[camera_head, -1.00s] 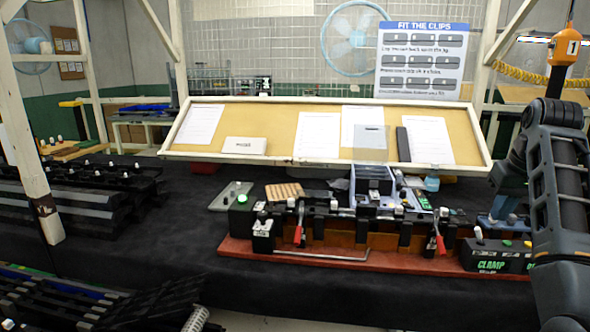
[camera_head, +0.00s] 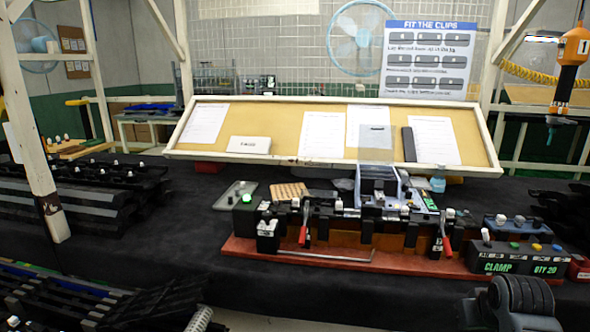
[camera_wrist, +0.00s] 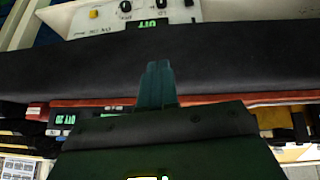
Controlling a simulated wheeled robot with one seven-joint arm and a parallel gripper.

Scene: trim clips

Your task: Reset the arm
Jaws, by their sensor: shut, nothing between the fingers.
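My gripper (camera_wrist: 157,85) shows in the wrist view as teal fingers pressed together, with nothing between them. It points at the black front face of the bench and touches nothing that I can make out. In the head view only a dark part of my arm (camera_head: 512,300) shows at the bottom right, in front of the bench; the gripper itself is out of that picture.
A clip jig on a red base (camera_head: 335,260) with red-handled clamps stands on the black bench (camera_head: 130,240). A black CLAMP control box (camera_head: 512,260) sits at its right end. A corkboard (camera_head: 280,145) leans behind. Black racks (camera_head: 70,205) stand left.

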